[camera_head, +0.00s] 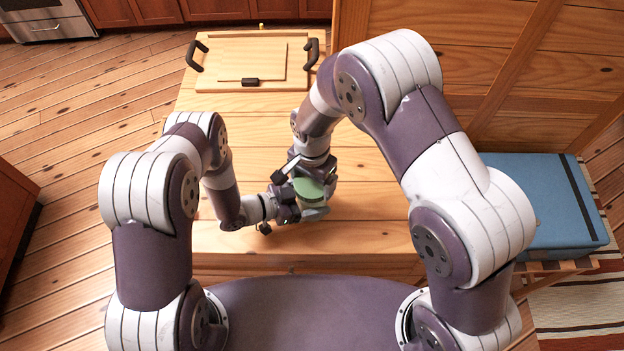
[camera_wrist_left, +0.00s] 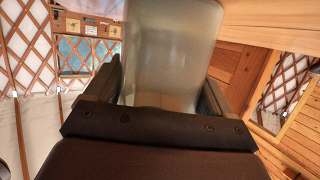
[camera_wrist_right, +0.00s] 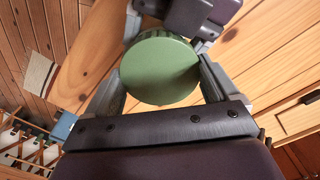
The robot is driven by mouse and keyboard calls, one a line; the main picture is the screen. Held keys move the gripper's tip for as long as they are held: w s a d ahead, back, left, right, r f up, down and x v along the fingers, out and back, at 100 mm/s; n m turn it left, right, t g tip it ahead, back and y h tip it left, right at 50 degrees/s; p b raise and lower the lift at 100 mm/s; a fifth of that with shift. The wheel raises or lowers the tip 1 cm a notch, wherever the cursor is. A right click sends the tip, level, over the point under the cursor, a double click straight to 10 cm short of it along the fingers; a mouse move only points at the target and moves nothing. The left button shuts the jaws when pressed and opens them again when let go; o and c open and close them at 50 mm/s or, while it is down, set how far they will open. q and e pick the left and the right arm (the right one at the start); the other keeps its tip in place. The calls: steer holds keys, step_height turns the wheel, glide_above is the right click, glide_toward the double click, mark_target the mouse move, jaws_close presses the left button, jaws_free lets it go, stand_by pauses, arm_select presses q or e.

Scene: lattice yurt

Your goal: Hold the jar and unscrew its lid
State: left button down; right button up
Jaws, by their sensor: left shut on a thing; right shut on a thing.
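The jar (camera_wrist_left: 172,55) has a clear greyish body that fills the middle of the left wrist view. Its round green lid (camera_wrist_right: 158,68) shows in the right wrist view, and the lid also appears over the table in the head view (camera_head: 308,189). My left gripper (camera_wrist_left: 160,92) is shut on the jar's body, one finger on each side. My right gripper (camera_wrist_right: 160,80) is shut on the lid from the other side, its fingers at the lid's edges. In the head view the grippers hide most of the jar. I cannot tell whether the lid has turned.
The wooden table (camera_head: 370,235) is bare around the grippers. A wooden board (camera_head: 212,72) with dark handles and a small black block (camera_head: 250,81) lies at its far end. A blue case (camera_head: 550,205) rests to the right, and a wooden panel (camera_head: 520,60) stands behind it.

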mark_target(312, 182)
steer(key=shift+r, duration=2.05)
arm_select(q)
jaws_free()
steer(key=shift+a, duration=0.1)
